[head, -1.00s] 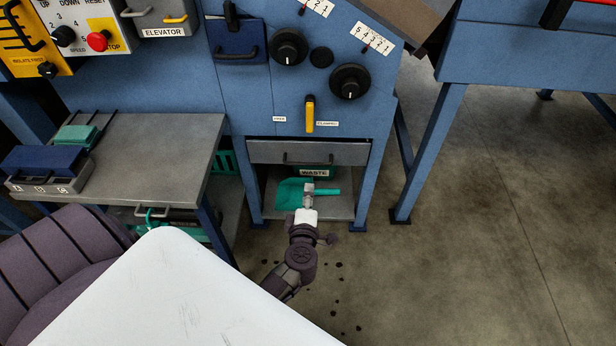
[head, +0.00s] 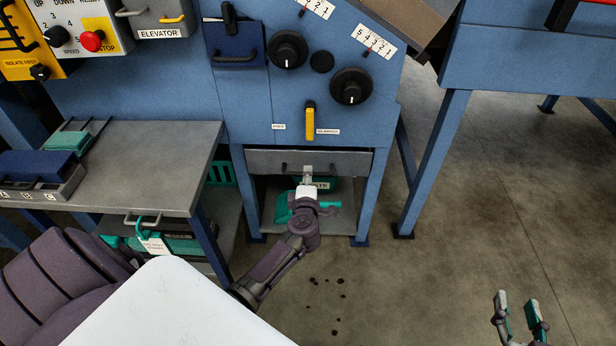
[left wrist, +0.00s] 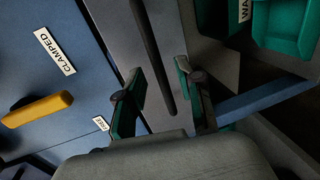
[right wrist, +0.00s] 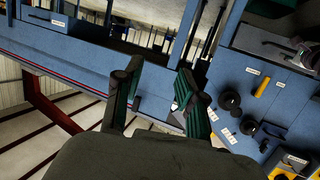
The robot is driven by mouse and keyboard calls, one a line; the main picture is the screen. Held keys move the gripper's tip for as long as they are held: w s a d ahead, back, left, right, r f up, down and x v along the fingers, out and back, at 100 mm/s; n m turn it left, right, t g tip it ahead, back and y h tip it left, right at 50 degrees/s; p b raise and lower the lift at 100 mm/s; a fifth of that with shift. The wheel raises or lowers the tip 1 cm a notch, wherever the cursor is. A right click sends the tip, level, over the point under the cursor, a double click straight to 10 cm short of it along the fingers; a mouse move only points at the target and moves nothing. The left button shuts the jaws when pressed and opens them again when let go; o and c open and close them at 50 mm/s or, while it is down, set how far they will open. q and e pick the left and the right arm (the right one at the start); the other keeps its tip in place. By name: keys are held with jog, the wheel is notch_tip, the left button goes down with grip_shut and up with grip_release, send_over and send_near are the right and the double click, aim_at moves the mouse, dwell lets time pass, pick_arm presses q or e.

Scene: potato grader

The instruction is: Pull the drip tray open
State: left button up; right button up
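The drip tray (head: 262,160) looks to be the grey drawer under the blue panel, shut in its frame. Its dark bar handle (left wrist: 153,55) runs across the front. My left gripper (head: 308,172) is at the handle, covering its middle in the head view. In the left wrist view my left gripper (left wrist: 160,95) is open, with a finger on either side of the handle and visible gaps. My right gripper (head: 519,305) is open and empty, low at the right, away from the tray. It also shows in the right wrist view (right wrist: 157,85).
A teal waste bin (head: 283,208) sits on the shelf below the tray. A yellow clamp lever (head: 310,118) and black knobs are above. A grey side table (head: 145,160) stands at left. A blue leg (head: 435,160) stands at right. The floor in front is clear apart from dark crumbs.

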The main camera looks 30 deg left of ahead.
pick_arm(q)
jog(key=shift+b+x, duration=0.35)
jog(key=shift+x, duration=1)
pick_arm(e)
jog(key=shift+w+a+r+t+y, duration=0.15)
jog(key=shift+r+t, duration=0.35)
jog(key=shift+r, duration=0.25)
jog(key=shift+w+a+r+t+y, duration=0.1)
jog(key=shift+w+a+r+t, duration=0.1)
jog(key=shift+r+t, duration=0.45)
jog(key=shift+w+a+r+t+y, duration=0.15)
jog(key=shift+r+t, duration=0.2)
jog(key=shift+r, duration=0.5)
pick_arm(q)
grip_shut()
